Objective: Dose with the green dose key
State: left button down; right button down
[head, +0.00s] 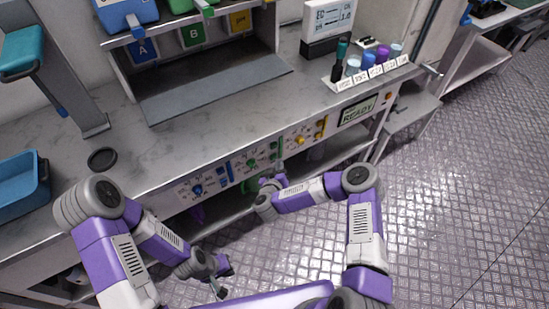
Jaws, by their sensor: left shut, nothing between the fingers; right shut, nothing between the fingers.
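The front panel of the counter (222,178) carries three groups of controls: blue (197,190), green (251,164) and yellow (320,124). The green control in the middle group is small; I cannot tell how it is turned. A display (357,113) at the panel's right end reads READY. My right gripper (271,180) is shut and empty, just in front of and below the green group; its tips are small and partly hidden, and contact is unclear. My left gripper (219,288) is shut and empty, low over the floor, well away from the panel.
Blue, green and yellow dispensers labelled A and B among them stand above a grey tray (210,90). A rack of vials (372,72), a black round lid (102,159) and a blue bin (22,180) are on the counter (150,155).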

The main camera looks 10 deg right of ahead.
jog(key=shift+w, duration=0.15)
dwell(0.7)
jog(key=shift+w+a, duration=0.15)
jog(key=shift+w, duration=0.1)
jog(key=shift+w+a, duration=0.15)
jog(key=shift+w, duration=0.3)
dwell(0.6)
dwell(0.4)
jog(key=shift+s+d+p, duration=0.3)
jog(key=shift+s+p, duration=0.55)
